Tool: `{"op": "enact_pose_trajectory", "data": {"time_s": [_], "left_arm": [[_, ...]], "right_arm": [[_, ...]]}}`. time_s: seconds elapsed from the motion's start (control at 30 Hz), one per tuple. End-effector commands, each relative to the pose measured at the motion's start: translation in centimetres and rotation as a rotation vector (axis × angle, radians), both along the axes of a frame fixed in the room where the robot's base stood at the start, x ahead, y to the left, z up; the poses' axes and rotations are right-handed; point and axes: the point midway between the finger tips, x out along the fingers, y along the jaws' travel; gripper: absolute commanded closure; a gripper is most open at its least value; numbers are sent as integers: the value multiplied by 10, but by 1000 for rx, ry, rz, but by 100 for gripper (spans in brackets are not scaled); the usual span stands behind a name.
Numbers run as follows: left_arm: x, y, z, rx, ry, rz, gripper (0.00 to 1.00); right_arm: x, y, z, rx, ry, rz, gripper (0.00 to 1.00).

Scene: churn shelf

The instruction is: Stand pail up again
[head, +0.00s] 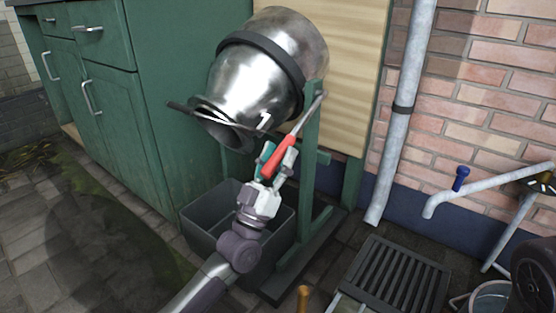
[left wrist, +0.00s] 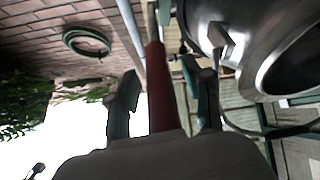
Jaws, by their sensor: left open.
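A shiny metal churn drum (head: 255,80) with a dark band hangs tilted in a green stand (head: 310,130), its mouth facing down and left. It also shows in the left wrist view (left wrist: 235,25). A lever with a red grip (head: 279,158) slants down from the stand beside the drum. My left gripper (head: 277,160) is open, with the red grip (left wrist: 158,85) between its two fingers; I cannot tell whether they touch it. A metal pail (head: 484,304) shows partly at the bottom right, cut off by the frame edge. My right gripper is not in view.
A grey bin (head: 200,232) stands under the drum's mouth. A green cabinet (head: 110,90) is at the left. A downpipe (head: 400,105) and brick wall (head: 490,90) are at the right. A dark slatted grate (head: 390,275) lies on the ground. The paving at left is clear.

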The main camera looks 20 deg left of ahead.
Motion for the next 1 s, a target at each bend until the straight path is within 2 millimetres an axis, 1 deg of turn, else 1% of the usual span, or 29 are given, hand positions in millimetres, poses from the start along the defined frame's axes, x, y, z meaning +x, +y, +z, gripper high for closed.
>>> {"op": "enact_pose_trajectory", "data": {"time_s": [0.23, 0.27, 0.5, 0.57, 0.87, 1.0], "left_arm": [[1, 0, 1, 0, 1, 0, 50], [1, 0, 1, 0, 1, 0, 51], [1, 0, 0, 0, 1, 0, 91], [1, 0, 0, 0, 1, 0, 100], [1, 0, 1, 0, 1, 0, 100], [0, 0, 4, 3, 9, 0, 100]], "right_arm": [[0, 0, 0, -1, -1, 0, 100], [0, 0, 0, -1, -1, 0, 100], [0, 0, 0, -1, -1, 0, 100], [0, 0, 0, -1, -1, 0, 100], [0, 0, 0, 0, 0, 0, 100], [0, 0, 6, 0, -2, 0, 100]]}}
